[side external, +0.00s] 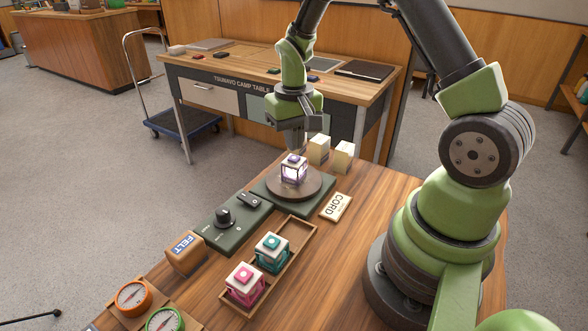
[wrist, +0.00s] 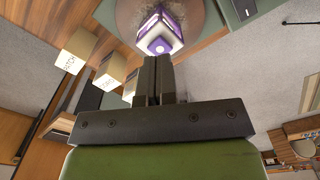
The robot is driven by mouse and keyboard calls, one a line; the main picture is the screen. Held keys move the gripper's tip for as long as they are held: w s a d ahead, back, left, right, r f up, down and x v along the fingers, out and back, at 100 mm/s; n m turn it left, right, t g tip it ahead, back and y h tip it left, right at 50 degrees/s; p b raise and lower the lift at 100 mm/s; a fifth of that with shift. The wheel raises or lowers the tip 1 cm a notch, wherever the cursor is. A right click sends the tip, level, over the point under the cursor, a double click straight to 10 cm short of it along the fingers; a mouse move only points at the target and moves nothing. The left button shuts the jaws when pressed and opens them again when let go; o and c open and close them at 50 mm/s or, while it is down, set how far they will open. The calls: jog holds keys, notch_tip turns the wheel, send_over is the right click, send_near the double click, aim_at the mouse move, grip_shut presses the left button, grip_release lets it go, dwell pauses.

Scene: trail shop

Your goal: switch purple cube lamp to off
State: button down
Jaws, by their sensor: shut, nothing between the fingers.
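The purple cube lamp (side external: 294,170) sits on a round brown disc (side external: 312,186) on a dark green base, and its faces glow bright. In the wrist view the glowing lamp (wrist: 160,30) is just beyond my fingertips. My gripper (side external: 296,150) is shut and empty, pointing down right above the lamp's top. In the wrist view its two fingers (wrist: 154,72) are together, close to the lamp's top button (wrist: 158,46). I cannot tell whether the tips touch the button.
A pink cube lamp (side external: 246,284) and a teal cube lamp (side external: 272,252) stand in a wooden tray. A green panel with a black knob (side external: 223,217) and a rocker switch (side external: 249,200) lies left of the disc. Cream blocks (side external: 319,149) stand close behind.

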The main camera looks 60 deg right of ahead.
aim_at(294, 157)
dwell(0.4)
jog(key=shift+f, duration=1.3)
dwell(0.4)
jog(key=shift+r, duration=1.3)
jog(key=shift+r, duration=0.1)
notch_tip(294, 157, up, 4)
jog(key=shift+r, duration=0.4)
